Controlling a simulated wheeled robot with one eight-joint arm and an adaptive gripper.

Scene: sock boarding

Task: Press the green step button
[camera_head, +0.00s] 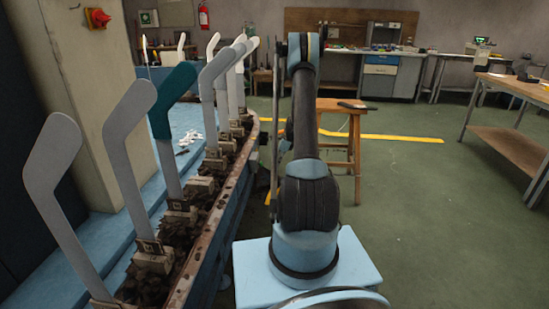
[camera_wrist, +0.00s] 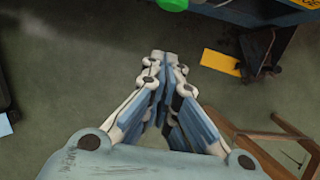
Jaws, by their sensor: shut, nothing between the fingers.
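A bright green rounded thing (camera_wrist: 173,4) shows at the top edge of the wrist view, mostly cut off. It looks like the green button, but too little shows to be sure. It is on or beside a dark blue edge. My gripper (camera_wrist: 163,58) is shut and empty in the wrist view, its fingertips meeting below the green thing in the picture and apart from it. In the head view I cannot make out the green button, and my arm hides most of the gripper.
A curved conveyor (camera_head: 207,235) with several grey sock forms (camera_head: 128,120) and one teal-covered form (camera_head: 170,98) runs along the left. A red knob (camera_head: 97,17) is on a pillar. A wooden stool (camera_head: 340,106) stands behind my arm. Floor at right is clear before a workbench (camera_head: 510,140).

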